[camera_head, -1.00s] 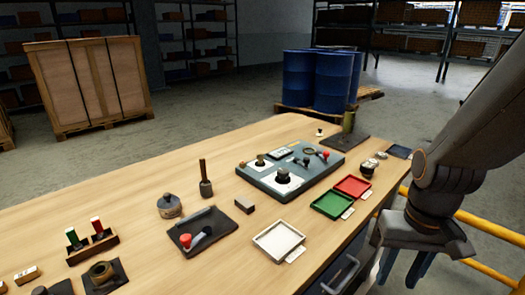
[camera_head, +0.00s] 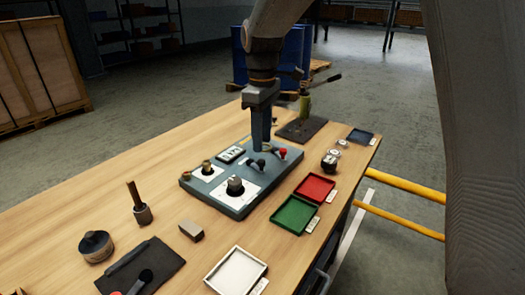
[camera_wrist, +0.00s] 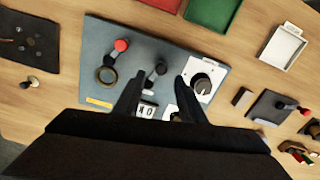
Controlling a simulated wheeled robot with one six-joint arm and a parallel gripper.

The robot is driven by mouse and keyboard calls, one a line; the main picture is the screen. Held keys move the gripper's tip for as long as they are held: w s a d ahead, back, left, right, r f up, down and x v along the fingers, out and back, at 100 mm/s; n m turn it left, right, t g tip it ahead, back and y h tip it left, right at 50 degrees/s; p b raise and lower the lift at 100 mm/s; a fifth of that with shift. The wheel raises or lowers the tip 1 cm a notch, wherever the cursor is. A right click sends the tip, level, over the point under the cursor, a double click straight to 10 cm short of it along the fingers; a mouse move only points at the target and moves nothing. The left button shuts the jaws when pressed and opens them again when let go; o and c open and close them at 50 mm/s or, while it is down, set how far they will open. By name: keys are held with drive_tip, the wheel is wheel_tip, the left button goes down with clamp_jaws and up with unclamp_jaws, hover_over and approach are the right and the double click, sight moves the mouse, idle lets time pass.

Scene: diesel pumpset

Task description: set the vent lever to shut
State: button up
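A blue-grey panel (camera_head: 228,199) lies on the table, and it also shows in the wrist view (camera_wrist: 100,35). It carries a black-knobbed lever (camera_wrist: 159,69), which shows in the head view too (camera_head: 259,163), and a red-knobbed lever (camera_wrist: 120,47) (camera_head: 282,153). I cannot read a label that tells which is the vent lever. My gripper (camera_wrist: 156,84) points down over the panel (camera_head: 262,146). Its two fingers are apart, with the black-knobbed lever showing between and just beyond their tips. I cannot tell whether they touch it.
The panel also holds a round black dial (camera_wrist: 202,82), a brass ring (camera_wrist: 106,75) and a counter (camera_wrist: 146,110). A red tray (camera_head: 315,187) and a green tray (camera_head: 294,214) lie to the right. A dark board (camera_head: 301,129) with an upright part stands behind.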

sight(261, 161)
drive_tip(key=shift+s+a+f+p, duration=0.1)
drive_tip(key=shift+f+p, duration=0.1)
drive_tip(key=shift+f, duration=1.3)
drive_tip(key=shift+a+f+p, duration=0.1)
drive_tip(key=shift+f+p, duration=0.05)
drive_tip(key=shift+f, duration=1.3)
drive_tip(key=shift+c, duration=0.2)
clamp_jaws()
